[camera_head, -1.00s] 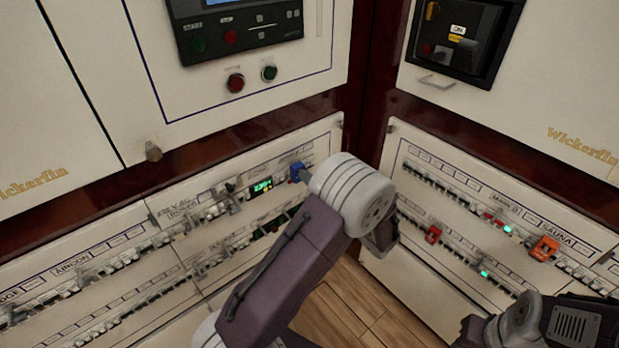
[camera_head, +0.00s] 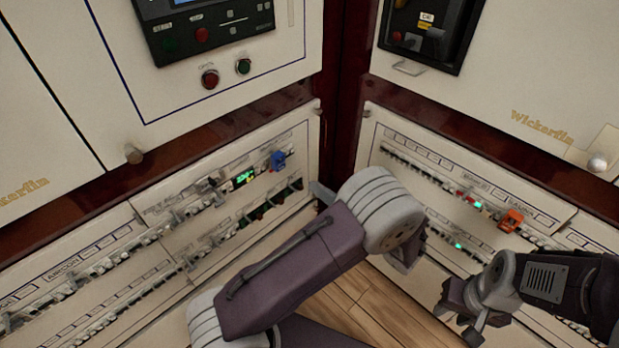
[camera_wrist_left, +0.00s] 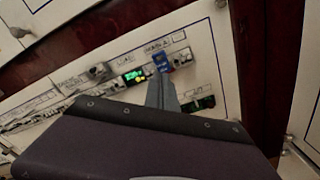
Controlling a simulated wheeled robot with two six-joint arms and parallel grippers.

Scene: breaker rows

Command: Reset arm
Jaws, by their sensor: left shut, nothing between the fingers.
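My left gripper (camera_head: 322,194) shows as a grey tip in front of the lower left breaker panel, mostly behind my own wrist. In the left wrist view its fingers (camera_wrist_left: 161,92) are together and empty. They point toward a blue breaker switch (camera_wrist_left: 161,62), which also shows in the head view (camera_head: 277,160). In the head view the gripper is right of and below that switch, apart from it. My right gripper (camera_head: 462,308) hangs in front of the right panel at the lower right. Its fingers are dark and small, so I cannot tell their opening.
Rows of breakers line the left panel (camera_head: 110,237) and right panel (camera_head: 400,135), which meet at a dark red corner (camera_head: 345,110). A green display (camera_head: 245,177) and an orange switch (camera_head: 511,221) stand out. Wooden floor (camera_head: 375,305) lies between.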

